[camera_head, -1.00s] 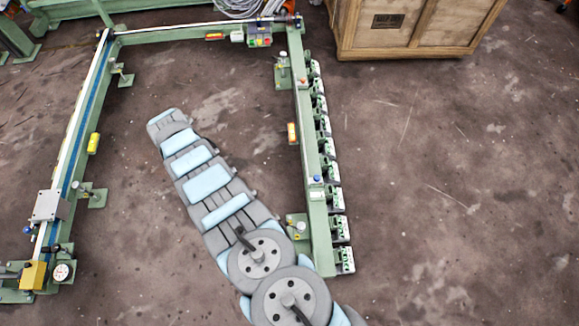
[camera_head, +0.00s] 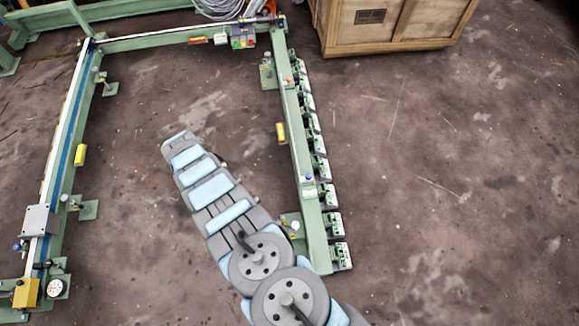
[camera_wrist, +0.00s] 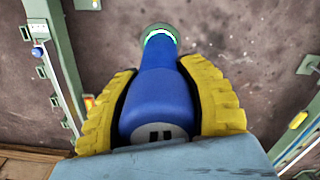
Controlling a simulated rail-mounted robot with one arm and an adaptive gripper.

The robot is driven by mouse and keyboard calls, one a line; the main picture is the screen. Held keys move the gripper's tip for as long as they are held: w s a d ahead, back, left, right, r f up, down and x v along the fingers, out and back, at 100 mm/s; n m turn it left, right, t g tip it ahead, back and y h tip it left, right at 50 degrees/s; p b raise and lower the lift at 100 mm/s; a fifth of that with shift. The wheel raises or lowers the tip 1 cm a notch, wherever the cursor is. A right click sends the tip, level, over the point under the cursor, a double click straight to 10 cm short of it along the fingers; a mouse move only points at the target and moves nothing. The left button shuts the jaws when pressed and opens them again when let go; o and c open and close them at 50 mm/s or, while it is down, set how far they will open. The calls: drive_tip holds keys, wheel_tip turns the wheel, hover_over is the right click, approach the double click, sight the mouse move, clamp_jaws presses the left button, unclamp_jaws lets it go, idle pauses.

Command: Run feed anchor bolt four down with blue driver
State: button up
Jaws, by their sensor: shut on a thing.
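My gripper (camera_wrist: 160,110) has yellow ribbed fingers that are shut on the blue driver (camera_wrist: 160,85) in the wrist view. The gripper is hidden in the head view, where only my arm shows. Green foot plates with anchor bolts stand along the frame: one on the left rail (camera_head: 80,207), one at the upper right (camera_head: 267,74) and one near my arm (camera_head: 292,224). I cannot tell which is feed anchor bolt four. The driver touches none that I can see.
The green right rail (camera_head: 300,160) carries a row of several grey-and-green units on its outer side. The left rail (camera_head: 62,150) has a yellow box and gauge. A wooden crate (camera_head: 390,30) stands at the back. The floor inside the frame is mostly clear.

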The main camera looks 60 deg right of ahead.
drive_tip(key=s+d+f, duration=0.1)
drive_tip(key=s+f, duration=0.2)
drive_tip(key=f, duration=0.2)
drive_tip(key=shift+s+d+m, duration=0.25)
drive_tip(key=shift+d+m, duration=0.05)
drive_tip(key=shift+d, duration=0.05)
idle(0.6)
drive_tip(key=shift+d, duration=0.1)
drive_tip(key=s+d+f, duration=0.1)
drive_tip(key=s+f, duration=1)
drive_tip(key=s, duration=0.3)
drive_tip(key=s+d+f+m+b, duration=0.1)
drive_tip(key=s+f, duration=1)
drive_tip(key=s, duration=0.4)
drive_tip(key=shift+s+f+m+b, duration=0.2)
drive_tip(key=shift+f+m+b, duration=0.1)
drive_tip(key=shift+f, duration=0.1)
drive_tip(key=shift+d, duration=0.1)
wheel_tip(320, 180, down, 6)
drive_tip(key=b, duration=0.5)
drive_tip(key=shift+b, duration=0.4)
